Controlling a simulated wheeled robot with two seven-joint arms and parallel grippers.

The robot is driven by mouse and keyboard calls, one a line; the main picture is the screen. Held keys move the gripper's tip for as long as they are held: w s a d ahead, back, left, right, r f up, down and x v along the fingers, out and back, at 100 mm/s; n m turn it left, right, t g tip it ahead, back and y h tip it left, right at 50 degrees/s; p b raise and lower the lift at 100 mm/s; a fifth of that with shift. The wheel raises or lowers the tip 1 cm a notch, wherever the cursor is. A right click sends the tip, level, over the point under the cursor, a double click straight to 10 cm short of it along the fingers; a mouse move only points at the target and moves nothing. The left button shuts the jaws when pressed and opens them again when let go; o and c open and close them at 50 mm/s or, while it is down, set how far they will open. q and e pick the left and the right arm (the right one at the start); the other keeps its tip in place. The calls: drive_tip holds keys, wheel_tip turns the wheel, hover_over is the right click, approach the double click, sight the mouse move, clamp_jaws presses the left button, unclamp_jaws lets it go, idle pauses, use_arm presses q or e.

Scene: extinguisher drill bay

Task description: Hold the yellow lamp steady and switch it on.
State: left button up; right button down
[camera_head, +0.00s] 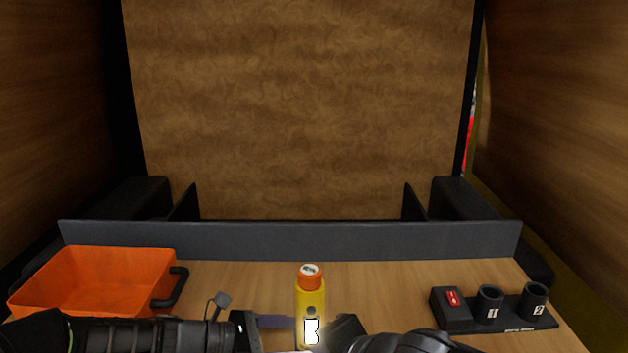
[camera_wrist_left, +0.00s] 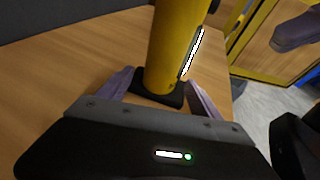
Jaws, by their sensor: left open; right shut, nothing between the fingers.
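The yellow lamp (camera_head: 311,300) stands upright on the wooden table, with an orange cap and a bright white panel low on its front. In the left wrist view the lamp's yellow body (camera_wrist_left: 172,45) rises from a black base, with the bright strip on its right side. My left gripper (camera_wrist_left: 160,88) is open, its purple fingers on either side of the lamp near the base; contact is unclear. My right gripper (camera_head: 345,328) is shut and empty just right of the lamp; a purple finger shows apart from the lamp in the left wrist view (camera_wrist_left: 298,32).
An orange bin (camera_head: 95,280) with a black handle stands at the left. A black holder (camera_head: 512,316) with a red switch and two numbered cups is at the right. A dark grey rail (camera_head: 290,240) runs along the back. Bare wood lies between.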

use_arm(q)
drive_tip(key=v, duration=0.9)
drive_tip(key=shift+r, duration=0.15)
drive_tip(key=shift+r, duration=0.1)
